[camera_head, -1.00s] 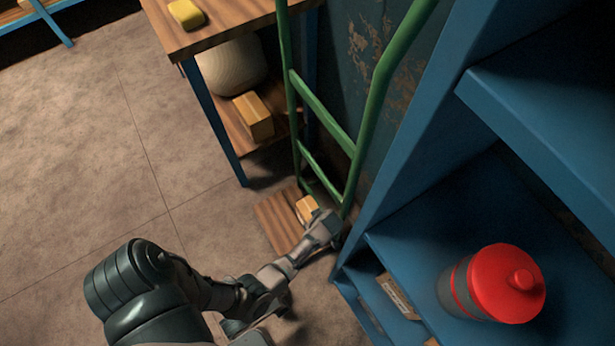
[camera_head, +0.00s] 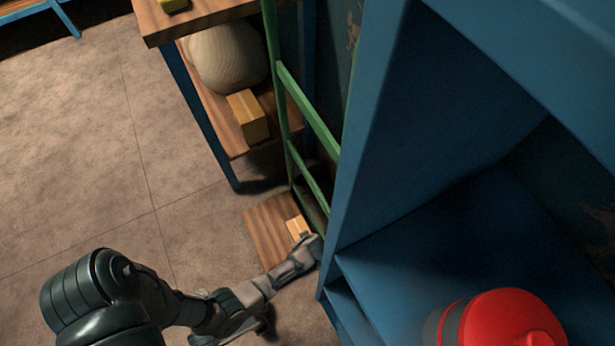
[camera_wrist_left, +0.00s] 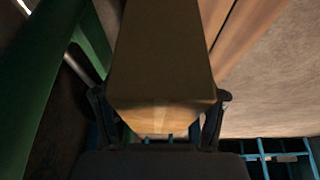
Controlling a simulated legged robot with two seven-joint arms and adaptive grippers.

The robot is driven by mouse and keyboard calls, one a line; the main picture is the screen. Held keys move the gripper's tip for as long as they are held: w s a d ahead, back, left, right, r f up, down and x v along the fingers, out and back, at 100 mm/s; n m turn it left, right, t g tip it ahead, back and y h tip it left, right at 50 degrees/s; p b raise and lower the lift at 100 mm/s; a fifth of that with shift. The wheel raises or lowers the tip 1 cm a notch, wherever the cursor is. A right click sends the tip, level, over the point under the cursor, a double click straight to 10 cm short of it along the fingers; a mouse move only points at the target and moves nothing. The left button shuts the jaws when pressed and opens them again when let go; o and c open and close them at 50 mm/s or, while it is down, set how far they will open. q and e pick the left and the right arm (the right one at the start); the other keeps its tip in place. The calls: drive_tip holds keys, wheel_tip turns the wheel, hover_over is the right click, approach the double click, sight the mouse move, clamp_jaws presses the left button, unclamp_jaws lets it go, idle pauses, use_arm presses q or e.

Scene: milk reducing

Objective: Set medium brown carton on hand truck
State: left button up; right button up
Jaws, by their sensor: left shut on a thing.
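The medium brown carton (camera_head: 298,227) is at the wooden base plate (camera_head: 262,222) of the green hand truck (camera_head: 311,118). My left gripper (camera_head: 312,246) is shut on the carton, seen at its near end in the head view. In the left wrist view the carton (camera_wrist_left: 163,60) fills the middle, with a finger of my left gripper (camera_wrist_left: 158,112) on each side. The hand truck's green frame (camera_wrist_left: 32,85) rises at the left there. I cannot tell whether the carton touches the plate. My right gripper is not in view.
A blue shelf (camera_head: 420,240) stands close on the right, with a red-lidded container (camera_head: 505,322) on it. A wooden table (camera_head: 205,18) behind holds another carton (camera_head: 248,116) and a pale round object (camera_head: 228,58) on its lower shelf. The floor at left is clear.

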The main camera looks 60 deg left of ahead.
use_arm(q)
drive_tip(key=shift+f, duration=0.25)
drive_tip(key=o, duration=1.5)
